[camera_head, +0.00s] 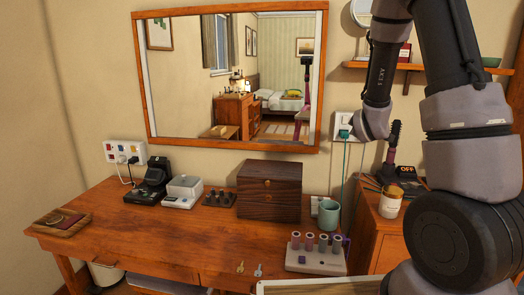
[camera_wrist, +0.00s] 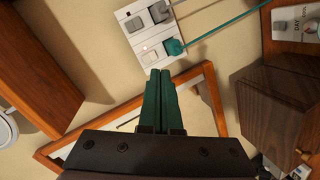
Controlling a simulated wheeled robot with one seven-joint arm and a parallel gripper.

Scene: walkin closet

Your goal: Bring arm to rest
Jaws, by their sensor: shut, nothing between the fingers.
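In the wrist view, the green fingers of my gripper (camera_wrist: 160,74) are shut together with nothing between them. Their tips point toward the lower edge of a white wall outlet plate (camera_wrist: 141,26). I cannot tell how far they are from it. A teal plug (camera_wrist: 174,47) with a teal cord sits in the plate just beyond the fingertips, beside them. In the head view, my arm (camera_head: 465,110) rises at the right and bends down toward the same outlet plate (camera_head: 343,119). My fingers are not clearly visible in that view.
A wooden table (camera_head: 150,225) holds a dark wooden box (camera_head: 269,190), a teal mug (camera_head: 328,214) and a rack of vials (camera_head: 315,260). A framed mirror (camera_head: 230,146) hangs above it. A shelf (camera_head: 425,67) is behind my arm. The table's left-middle surface is mostly clear.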

